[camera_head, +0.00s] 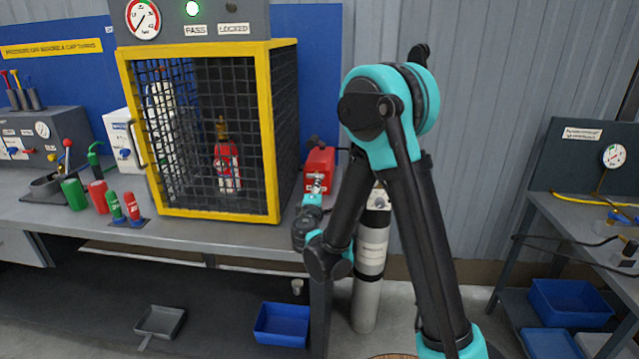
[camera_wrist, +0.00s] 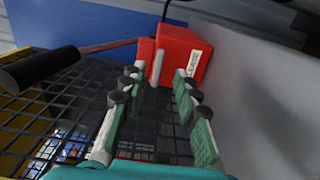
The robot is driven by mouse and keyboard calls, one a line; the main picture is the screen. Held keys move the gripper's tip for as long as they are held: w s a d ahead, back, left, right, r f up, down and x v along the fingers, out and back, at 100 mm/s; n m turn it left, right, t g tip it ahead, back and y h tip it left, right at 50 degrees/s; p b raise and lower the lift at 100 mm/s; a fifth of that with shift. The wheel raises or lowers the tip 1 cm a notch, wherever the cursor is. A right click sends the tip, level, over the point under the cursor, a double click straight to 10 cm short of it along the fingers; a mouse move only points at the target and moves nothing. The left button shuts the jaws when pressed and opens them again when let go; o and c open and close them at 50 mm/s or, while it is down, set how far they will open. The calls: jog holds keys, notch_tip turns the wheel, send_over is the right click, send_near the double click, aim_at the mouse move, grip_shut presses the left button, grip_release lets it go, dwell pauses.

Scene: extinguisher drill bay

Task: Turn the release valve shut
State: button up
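A red box (camera_head: 319,166) stands on the bench just right of the yellow-framed cage. It also shows in the wrist view (camera_wrist: 188,52), with a pale upright tab (camera_wrist: 157,66) on its near side. A rod with a black grip (camera_wrist: 38,68) reaches left from the box; I cannot tell for certain whether this is the release valve's lever. My gripper (camera_head: 317,184) is in front of the box. In the wrist view my gripper (camera_wrist: 155,74) has its fingers spread, with the tab showing between or just beyond the tips. I cannot tell whether they touch it.
The mesh cage (camera_head: 270,135) holds a small red extinguisher (camera_head: 227,164) and stands close left of my gripper. A green light (camera_head: 192,8) glows above PASS. A grey cylinder (camera_head: 368,290) stands behind my arm. Green and red cups (camera_head: 74,194) sit on the left bench.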

jog(key=s, duration=0.5)
jog(key=shift+s, duration=0.1)
